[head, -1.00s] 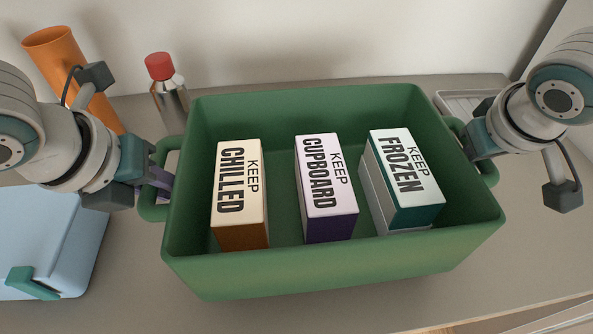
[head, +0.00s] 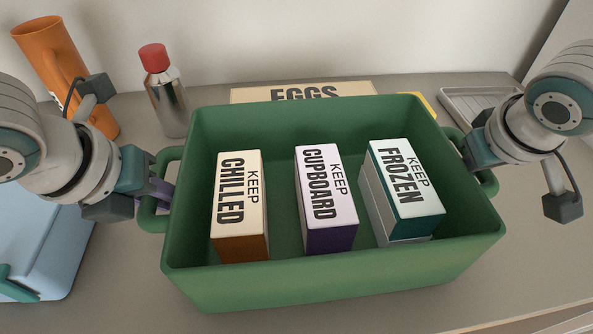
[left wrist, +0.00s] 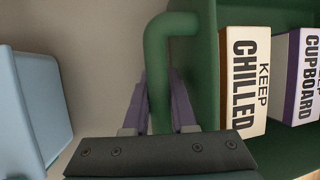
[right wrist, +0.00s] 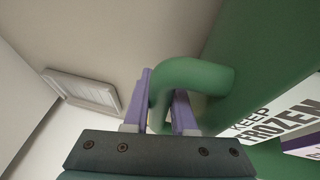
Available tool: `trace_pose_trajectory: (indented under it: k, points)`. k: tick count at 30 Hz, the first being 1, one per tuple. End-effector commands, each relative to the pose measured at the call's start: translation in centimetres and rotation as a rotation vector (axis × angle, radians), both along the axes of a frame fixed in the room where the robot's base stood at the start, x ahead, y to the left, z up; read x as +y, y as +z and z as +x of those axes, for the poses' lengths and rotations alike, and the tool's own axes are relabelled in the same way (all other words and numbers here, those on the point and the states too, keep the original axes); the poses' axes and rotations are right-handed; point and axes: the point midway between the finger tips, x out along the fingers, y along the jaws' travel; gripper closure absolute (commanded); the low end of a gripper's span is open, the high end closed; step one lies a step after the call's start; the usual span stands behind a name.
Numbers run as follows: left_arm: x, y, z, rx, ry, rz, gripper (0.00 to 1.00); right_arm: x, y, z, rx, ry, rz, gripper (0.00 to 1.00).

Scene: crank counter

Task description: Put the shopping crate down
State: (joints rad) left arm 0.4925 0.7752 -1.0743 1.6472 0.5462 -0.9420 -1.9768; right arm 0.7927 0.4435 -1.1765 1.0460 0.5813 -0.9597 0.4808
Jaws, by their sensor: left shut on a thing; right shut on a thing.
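The green shopping crate (head: 330,283) is in the middle of the head view, held between my two grippers. It holds a box marked KEEP CHILLED (head: 239,195), one marked KEEP CUPBOARD (head: 325,190) and one marked KEEP FROZEN (head: 405,185), all standing inside. My left gripper (left wrist: 160,100) is shut on the crate's left handle (left wrist: 157,65). My right gripper (right wrist: 165,100) is shut on the right handle (right wrist: 195,75). Whether the crate's underside touches the counter is hidden.
Behind the crate lie an EGGS box (head: 300,92) and a yellow thing (head: 421,104), both partly hidden. A light-blue box (head: 45,245) is at left, a ribbed tray (head: 475,100) at back right. Counter (head: 545,235) shows bare at right.

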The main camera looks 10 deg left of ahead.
Motion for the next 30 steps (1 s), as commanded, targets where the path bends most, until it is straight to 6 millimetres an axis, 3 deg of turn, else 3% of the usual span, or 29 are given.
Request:
trace_pose_trajectory:
  k: [5, 6, 14, 23, 30]
  points:
    - [0.2, -0.8, 0.1, -0.003, 0.002, 0.004, 1.00, -0.3, -0.7, 0.2, -0.004, -0.004, -0.004, 1.00]
    - [0.3, -1.0, 0.0, 0.002, 0.003, 0.007, 0.74, -0.3, -0.9, 0.0, 0.000, -0.004, -0.005, 0.74]
    - [0.1, -0.7, 0.0, 0.001, 0.001, 0.004, 0.46, -0.1, -0.7, 0.0, 0.000, -0.002, -0.002, 0.45]
    - [-0.1, -0.4, 0.0, -0.001, -0.001, -0.004, 0.46, 0.1, -0.4, 0.0, 0.000, 0.000, 0.001, 0.45]
    - [-0.3, 1.4, 0.1, -0.003, -0.003, -0.007, 0.46, 0.2, 1.3, 0.0, 0.000, 0.001, 0.003, 0.45]
